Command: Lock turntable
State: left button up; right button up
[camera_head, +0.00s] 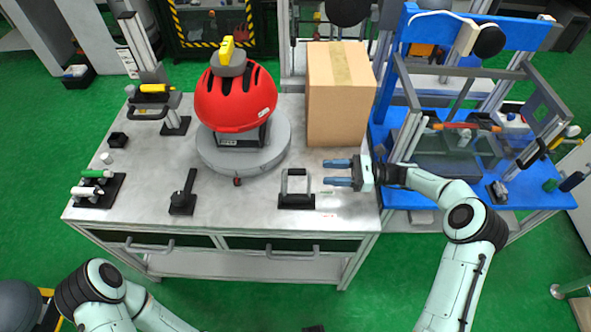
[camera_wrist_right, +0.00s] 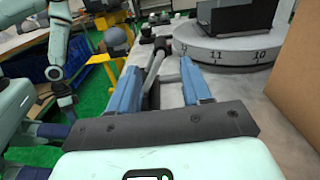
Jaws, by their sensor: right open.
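The grey round turntable (camera_head: 210,155) sits on the metal-topped workbench and bears a red helmet (camera_head: 235,100) on a black block. A small dark red knob (camera_head: 237,181) shows at the turntable's front edge. In the right wrist view the turntable (camera_wrist_right: 225,55) shows numbers on its rim, to the right of the fingers. My right gripper (camera_head: 326,172) is open and empty over the right part of the bench, to the right of the turntable and apart from it. Its blue fingers point left. My left arm shows at the lower left, but its gripper is out of the head view.
A cardboard box (camera_head: 340,100) stands behind my right gripper. A black and grey handle fixture (camera_head: 297,190) is just left of the fingers. A black holder (camera_head: 183,195) stands farther left. A blue bench with a frame (camera_head: 530,195) is at the right.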

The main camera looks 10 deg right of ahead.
aim_at(306, 172)
jog(key=x, duration=1)
jog(key=shift+w+a+f, duration=0.1)
jog(key=shift+a, duration=0.15)
grip_shut()
